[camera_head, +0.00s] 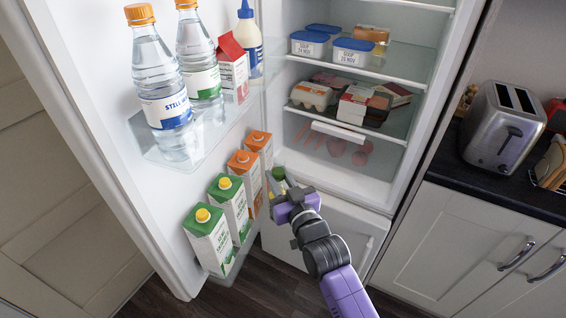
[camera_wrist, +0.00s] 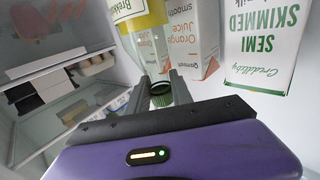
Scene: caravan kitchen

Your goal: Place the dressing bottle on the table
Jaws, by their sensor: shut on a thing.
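The dressing bottle shows in the wrist view with a green cap (camera_wrist: 161,94), a clear neck and a yellow and white label (camera_wrist: 138,12). In the head view it is a small shape (camera_head: 277,180) at the lower door shelf, mostly hidden by my purple gripper (camera_head: 284,194). My gripper's dark fingers (camera_wrist: 159,86) are shut on the bottle's neck, just beyond the cap. The bottle is beside the juice cartons; whether its base touches the shelf is hidden. No table is in view.
The fridge door stands open, with orange juice cartons (camera_head: 243,165) and green-topped milk cartons (camera_head: 211,236) on its lower shelf (camera_head: 238,262). Water bottles (camera_head: 160,85) stand above. Fridge shelves hold food boxes (camera_head: 353,52). A toaster (camera_head: 503,125) sits on the right counter (camera_head: 470,175).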

